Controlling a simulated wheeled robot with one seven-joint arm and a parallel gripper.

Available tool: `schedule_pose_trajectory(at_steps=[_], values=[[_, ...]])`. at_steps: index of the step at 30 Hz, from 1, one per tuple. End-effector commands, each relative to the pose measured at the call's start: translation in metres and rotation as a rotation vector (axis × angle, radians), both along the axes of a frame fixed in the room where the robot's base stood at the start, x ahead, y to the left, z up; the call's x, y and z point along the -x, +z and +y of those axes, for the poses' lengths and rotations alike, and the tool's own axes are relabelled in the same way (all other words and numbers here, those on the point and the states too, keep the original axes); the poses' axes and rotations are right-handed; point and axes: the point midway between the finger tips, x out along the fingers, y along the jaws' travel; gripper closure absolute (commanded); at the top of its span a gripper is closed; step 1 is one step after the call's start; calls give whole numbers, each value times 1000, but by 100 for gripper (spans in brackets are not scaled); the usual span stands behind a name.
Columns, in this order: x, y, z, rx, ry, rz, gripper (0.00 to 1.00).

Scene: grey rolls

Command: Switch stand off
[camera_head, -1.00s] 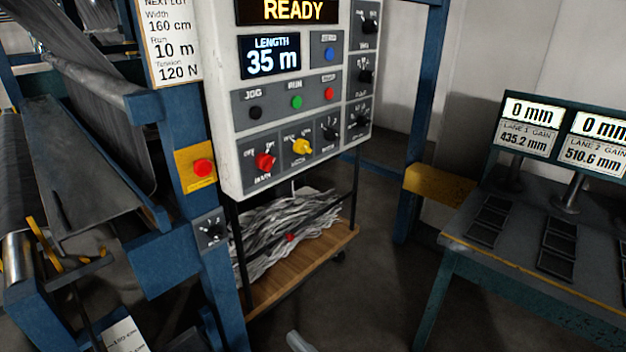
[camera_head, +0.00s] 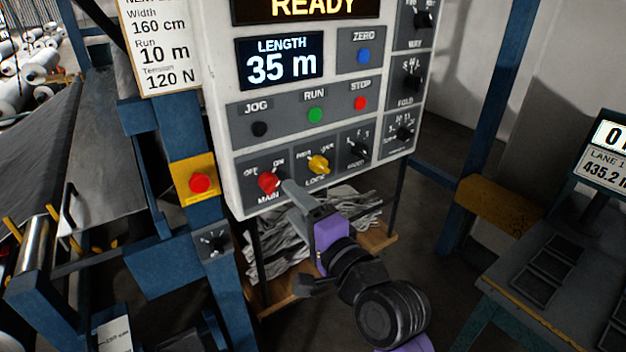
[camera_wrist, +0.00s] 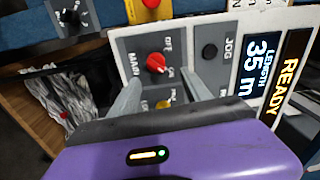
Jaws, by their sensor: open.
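The red MAIN knob (camera_head: 268,181) sits at the lower left of the white control panel (camera_head: 228,150), between OFF and ON labels. In the wrist view the red knob (camera_wrist: 156,62) has a light mark that seems to point toward ON. My gripper (camera_head: 292,190) is open and empty, just in front of the panel and slightly right of the knob. In the wrist view its two fingers (camera_wrist: 160,88) straddle the knob's line, with the knob a little beyond the tips. The yellow LOCK knob (camera_head: 318,164) is close beside the fingers and partly shows between them (camera_wrist: 165,103).
JOG (camera_head: 260,129), RUN (camera_head: 315,115) and STOP (camera_head: 359,103) buttons lie above the knobs. The display reads READY. A red button on a yellow plate (camera_head: 199,183) is on the blue post.

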Motion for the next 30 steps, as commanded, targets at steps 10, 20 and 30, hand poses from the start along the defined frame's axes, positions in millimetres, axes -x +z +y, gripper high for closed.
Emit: schedule_pose_trajectory(at_steps=[10, 20, 30], values=[[-10, -4, 12, -60, 19, 71, 44], [-50, -5, 39, -59, 18, 71, 44], [-62, -6, 47, -59, 16, 69, 44]])
